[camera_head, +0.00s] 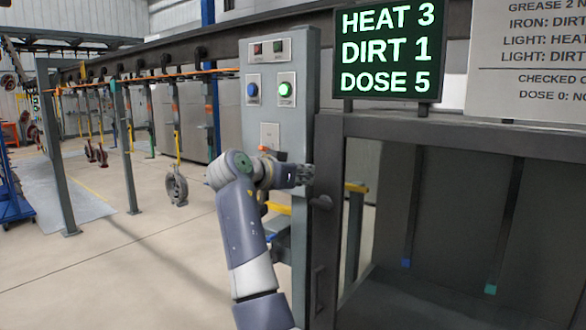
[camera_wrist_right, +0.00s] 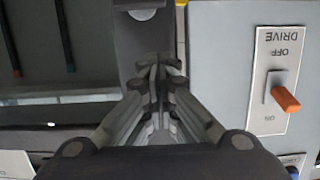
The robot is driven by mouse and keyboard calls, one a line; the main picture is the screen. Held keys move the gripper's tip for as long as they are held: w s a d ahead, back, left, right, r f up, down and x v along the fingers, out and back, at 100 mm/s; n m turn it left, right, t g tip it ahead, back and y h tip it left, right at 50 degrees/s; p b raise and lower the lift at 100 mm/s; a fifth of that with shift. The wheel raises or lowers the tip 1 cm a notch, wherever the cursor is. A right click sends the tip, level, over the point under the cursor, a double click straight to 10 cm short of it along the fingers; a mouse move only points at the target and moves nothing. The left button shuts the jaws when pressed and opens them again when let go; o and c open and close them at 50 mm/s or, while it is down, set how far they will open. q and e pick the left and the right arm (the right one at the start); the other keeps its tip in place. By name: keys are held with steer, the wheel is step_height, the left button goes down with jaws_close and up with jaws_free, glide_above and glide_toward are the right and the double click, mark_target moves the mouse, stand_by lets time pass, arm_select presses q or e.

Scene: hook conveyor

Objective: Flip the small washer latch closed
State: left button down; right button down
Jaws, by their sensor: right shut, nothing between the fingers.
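The small washer latch (camera_head: 320,202) is a dark grey piece on the front post of the washer cabinet (camera_head: 328,250). A rounded piece that looks like the latch shows at the top edge of the right wrist view (camera_wrist_right: 141,12). My right gripper (camera_head: 305,174) is shut and empty, just above the latch in the head view and close to the post. In the right wrist view its fingertips (camera_wrist_right: 157,64) are together in front of the post. I cannot tell whether they touch it. The latch's exact position is hard to read. My left gripper is not in view.
A grey control panel (camera_head: 300,60) with buttons stands left of the post. Its DRIVE switch (camera_wrist_right: 284,98) with an orange lever is close to my gripper. A sign (camera_head: 388,50) reads HEAT 3, DIRT 1, DOSE 5. Hanging conveyor hooks and open floor (camera_head: 110,260) lie left.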

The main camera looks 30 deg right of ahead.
mark_target(322, 203)
steer(key=shift+p+x, duration=0.35)
steer(key=shift+x, duration=0.75)
steer(key=shift+d+f+p, duration=0.2)
steer(key=shift+f+p, duration=0.2)
steer(key=shift+f, duration=0.7)
steer(key=shift+w+a+f+p, duration=0.1)
steer(key=shift+a+f+p, duration=0.15)
steer(key=shift+f, duration=0.55)
steer(key=shift+d+f, duration=0.15)
steer(key=shift+w+n+p, duration=0.25)
steer(key=shift+n+p, duration=0.15)
steer(key=shift+n, duration=0.3)
